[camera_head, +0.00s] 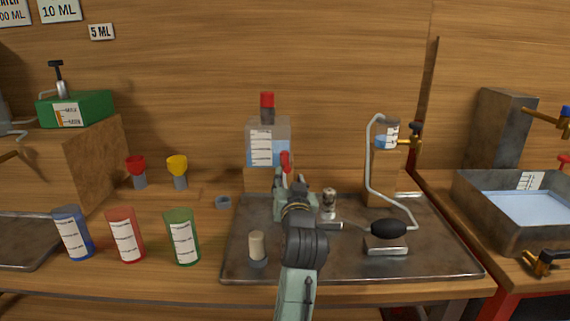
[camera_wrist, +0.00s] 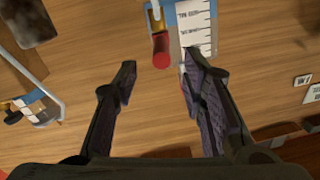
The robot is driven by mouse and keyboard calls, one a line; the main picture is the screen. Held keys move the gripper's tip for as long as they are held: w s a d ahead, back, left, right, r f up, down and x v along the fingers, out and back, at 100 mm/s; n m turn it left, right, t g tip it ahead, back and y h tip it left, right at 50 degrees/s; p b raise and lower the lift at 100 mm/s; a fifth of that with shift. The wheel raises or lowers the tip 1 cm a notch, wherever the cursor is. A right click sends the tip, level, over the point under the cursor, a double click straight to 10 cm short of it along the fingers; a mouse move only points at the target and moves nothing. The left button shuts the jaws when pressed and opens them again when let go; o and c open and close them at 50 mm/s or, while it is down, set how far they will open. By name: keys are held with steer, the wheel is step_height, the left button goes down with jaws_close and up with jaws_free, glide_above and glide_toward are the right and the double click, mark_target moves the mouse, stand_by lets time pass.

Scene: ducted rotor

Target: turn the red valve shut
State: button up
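The red valve handle (camera_head: 286,160) shows just above my gripper (camera_head: 293,183), in front of the lower right side of a clear bottle (camera_head: 267,146) with blue liquid. In the wrist view, which appears upside down, the red handle (camera_wrist: 161,50) sits on a pale rod, beside the bottle's scale label (camera_wrist: 196,28). My gripper (camera_wrist: 160,70) is open and empty. Its two fingers point toward the handle, which appears between the fingertips; I cannot tell how deep it lies between them. My arm and gripper hide the valve's lower part in the head view.
A metal tray (camera_head: 340,265) lies under my arm. A bent-tube stand (camera_head: 372,165) with a black bulb (camera_head: 388,228) is to the right. Blue, red and green cups (camera_head: 183,237) stand to the left. A water basin (camera_head: 530,205) is far right.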

mark_target(286, 166)
steer(key=w, duration=0.2)
steer(key=w+p, duration=0.1)
steer(key=w, duration=0.5)
steer(key=shift+a+p, duration=0.35)
steer(key=shift+a, duration=0.05)
steer(key=shift+c, duration=0.2)
jaws_close()
